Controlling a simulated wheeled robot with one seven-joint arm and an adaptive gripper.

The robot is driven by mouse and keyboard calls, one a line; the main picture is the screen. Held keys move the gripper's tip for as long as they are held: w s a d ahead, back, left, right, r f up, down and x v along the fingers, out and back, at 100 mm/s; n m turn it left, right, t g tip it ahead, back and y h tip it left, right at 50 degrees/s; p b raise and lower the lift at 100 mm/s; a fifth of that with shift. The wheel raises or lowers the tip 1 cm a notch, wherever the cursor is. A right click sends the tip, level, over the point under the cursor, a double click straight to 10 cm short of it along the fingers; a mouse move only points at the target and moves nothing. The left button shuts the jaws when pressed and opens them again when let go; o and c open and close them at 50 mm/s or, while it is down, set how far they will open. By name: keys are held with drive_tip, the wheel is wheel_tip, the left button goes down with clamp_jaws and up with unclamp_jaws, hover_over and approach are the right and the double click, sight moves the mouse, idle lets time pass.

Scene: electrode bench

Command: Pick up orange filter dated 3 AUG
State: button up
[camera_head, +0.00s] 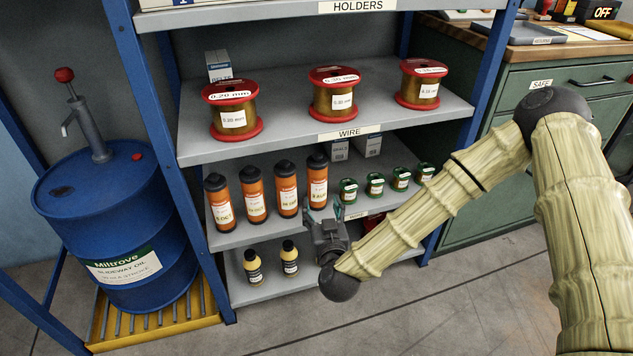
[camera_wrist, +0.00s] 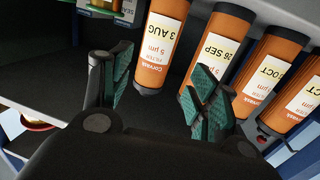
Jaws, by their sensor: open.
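The orange filter dated 3 AUG (camera_head: 317,184) is an upright cylinder with a black cap and white-and-yellow label. It stands at the right end of a row of similar filters. My gripper (camera_head: 325,212) is in front of it, close to its lower part. In the wrist view, the 3 AUG filter (camera_wrist: 160,48) appears upside down, ahead of and between the open fingers of my gripper (camera_wrist: 162,80). The jaws hold nothing. Contact is not visible.
The filter dated 26 SEP (camera_wrist: 217,45) stands just beside it, with OCT-dated filters (camera_wrist: 265,70) beyond. Small green spools (camera_head: 375,185) stand to the right on the same shelf. Wire spools (camera_head: 333,93) sit on the shelf above; small black-and-yellow bottles (camera_head: 289,257) stand below.

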sight(318, 182)
drive_tip(key=w, duration=0.1)
drive_tip(key=w+r+b, duration=0.1)
drive_tip(key=w, duration=0.3)
drive_tip(key=shift+a+r, duration=0.15)
drive_tip(key=shift+r, duration=0.1)
drive_tip(key=shift+w+a+f+b, duration=0.15)
drive_tip(key=shift+w+b, duration=0.55)
drive_tip(key=shift+w, duration=0.7)
drive_tip(key=shift+w+a+b, duration=0.25)
drive_tip(key=shift+w+b, duration=0.4)
drive_tip(key=shift+w, duration=1.2)
drive_tip(key=shift+c, duration=0.3)
drive_tip(key=shift+a, duration=0.1)
drive_tip(key=c, duration=1)
